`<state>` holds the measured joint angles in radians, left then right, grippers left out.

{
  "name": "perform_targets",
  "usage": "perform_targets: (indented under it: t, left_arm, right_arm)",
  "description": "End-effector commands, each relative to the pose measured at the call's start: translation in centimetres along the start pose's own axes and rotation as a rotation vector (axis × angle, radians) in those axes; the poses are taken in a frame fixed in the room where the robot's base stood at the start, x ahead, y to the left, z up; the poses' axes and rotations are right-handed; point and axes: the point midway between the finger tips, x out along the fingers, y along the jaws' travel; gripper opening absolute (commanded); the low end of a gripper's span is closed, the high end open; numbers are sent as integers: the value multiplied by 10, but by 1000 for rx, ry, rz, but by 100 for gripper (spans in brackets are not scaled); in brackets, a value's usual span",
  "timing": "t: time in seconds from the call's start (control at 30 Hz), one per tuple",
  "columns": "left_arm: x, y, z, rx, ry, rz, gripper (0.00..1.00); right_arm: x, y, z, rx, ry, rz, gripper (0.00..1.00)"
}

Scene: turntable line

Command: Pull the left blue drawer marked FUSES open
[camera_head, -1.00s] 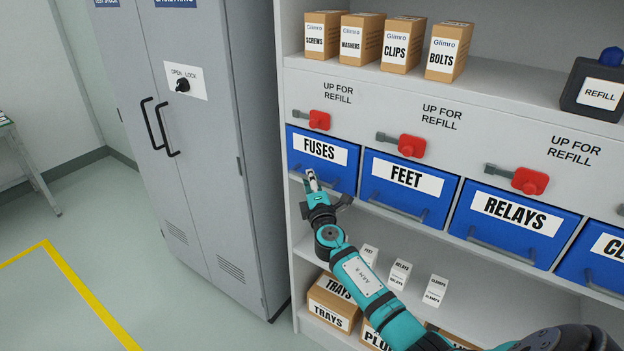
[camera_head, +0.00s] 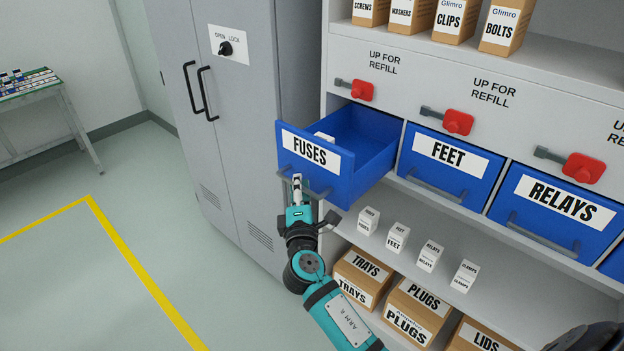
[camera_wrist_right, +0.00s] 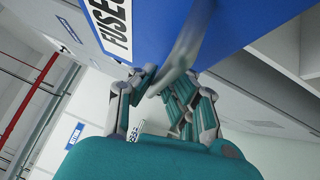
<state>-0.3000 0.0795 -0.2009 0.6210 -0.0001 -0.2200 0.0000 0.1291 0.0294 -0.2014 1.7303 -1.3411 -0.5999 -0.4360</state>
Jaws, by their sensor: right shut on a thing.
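The blue drawer (camera_head: 352,151) marked FUSES stands pulled out of the shelf unit at the left end of its row. Its inside shows, with a small white item (camera_head: 324,137) in it. My right gripper (camera_head: 297,182) is shut on the drawer's grey handle (camera_head: 318,188) at its left part, low on the front. In the right wrist view the handle (camera_wrist_right: 186,40) runs between the fingers (camera_wrist_right: 163,92), with the blue front (camera_wrist_right: 225,25) close by. My left gripper is not in view.
The closed FEET drawer (camera_head: 449,165) and RELAYS drawer (camera_head: 562,212) are to the right. A grey cabinet (camera_head: 240,130) stands left of the unit. Small white boxes (camera_head: 397,237) and cartons (camera_head: 362,277) sit on shelves below. Open floor (camera_head: 90,270) lies left.

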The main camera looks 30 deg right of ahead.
Motion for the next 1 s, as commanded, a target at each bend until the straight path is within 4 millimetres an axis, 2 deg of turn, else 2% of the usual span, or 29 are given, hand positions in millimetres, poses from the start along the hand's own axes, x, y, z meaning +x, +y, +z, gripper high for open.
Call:
perform_targets:
  t: [0.2,0.57,0.6,0.77,1.0]
  left_arm:
    - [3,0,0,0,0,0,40]
    - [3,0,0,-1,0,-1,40]
    - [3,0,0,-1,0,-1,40]
    - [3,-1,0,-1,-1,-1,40]
    - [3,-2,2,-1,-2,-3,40]
  right_arm:
    - [-8,5,-9,3,1,5,0]
    - [-9,6,-10,4,2,6,0]
    - [-9,6,-10,3,2,6,14]
    - [-9,5,-10,2,1,5,34]
    - [-9,4,-9,0,1,2,35]
